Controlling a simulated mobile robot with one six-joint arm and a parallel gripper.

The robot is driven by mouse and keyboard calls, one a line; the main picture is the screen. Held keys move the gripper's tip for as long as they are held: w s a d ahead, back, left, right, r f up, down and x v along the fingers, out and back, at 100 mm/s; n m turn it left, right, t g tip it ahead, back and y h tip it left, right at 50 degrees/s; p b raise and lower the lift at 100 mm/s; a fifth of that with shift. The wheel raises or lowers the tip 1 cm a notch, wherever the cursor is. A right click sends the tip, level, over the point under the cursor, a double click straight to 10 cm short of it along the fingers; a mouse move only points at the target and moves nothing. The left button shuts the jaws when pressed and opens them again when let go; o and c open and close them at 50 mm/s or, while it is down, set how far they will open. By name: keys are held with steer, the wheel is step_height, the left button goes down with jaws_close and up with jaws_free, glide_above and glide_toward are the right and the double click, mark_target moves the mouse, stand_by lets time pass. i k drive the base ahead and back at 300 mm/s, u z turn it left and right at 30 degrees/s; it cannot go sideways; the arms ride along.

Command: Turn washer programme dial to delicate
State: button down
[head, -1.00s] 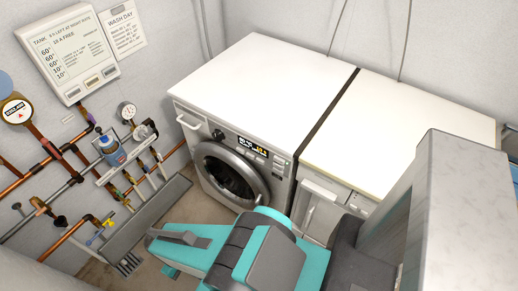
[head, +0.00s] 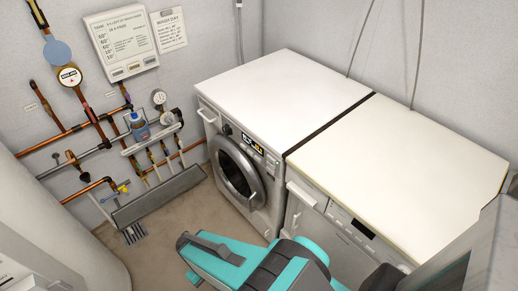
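The white front-loading washer (head: 228,175) stands against the back wall, with a round dark door in a silver ring (head: 238,172). A small dark round knob (head: 228,130), which looks like the programme dial, sits on its upper front panel, left of the lit display (head: 252,144). The dial's marks and pointer are too small to read. My teal and grey arm reaches in at the bottom centre, in front of and below the washer, apart from the dial.
A second white appliance (head: 345,235) stands right of the washer across a dark gap. Pipes and valves with a blue bottle (head: 139,126) line the left wall above a grey trough (head: 160,195). Some floor (head: 150,240) is clear before the washer.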

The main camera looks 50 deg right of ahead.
mark_target(228, 130)
steer(key=z, duration=0.05)
steer(key=k, duration=0.4)
steer(key=u, duration=0.5)
steer(key=i, duration=1.55)
steer(key=z, duration=4.1)
steer(key=i, duration=0.1)
steer(key=u, duration=2.8)
